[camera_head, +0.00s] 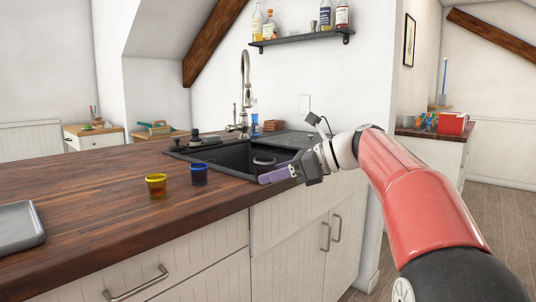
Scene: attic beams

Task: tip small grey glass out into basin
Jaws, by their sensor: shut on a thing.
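The small grey glass (264,162) shows just behind my gripper's purple finger, over the dark basin (232,156) of the sink. Its pale rim faces up and it looks about upright. Its lower part is hidden by the finger. My gripper (268,176) reaches in from the right at the basin's front edge and is shut on the glass. What the glass holds cannot be seen.
A yellow glass (156,186) and a blue glass (199,174) stand on the wooden counter (110,190) left of the basin. A grey tray (18,226) lies at the far left. A tall tap (245,85) rises behind the basin.

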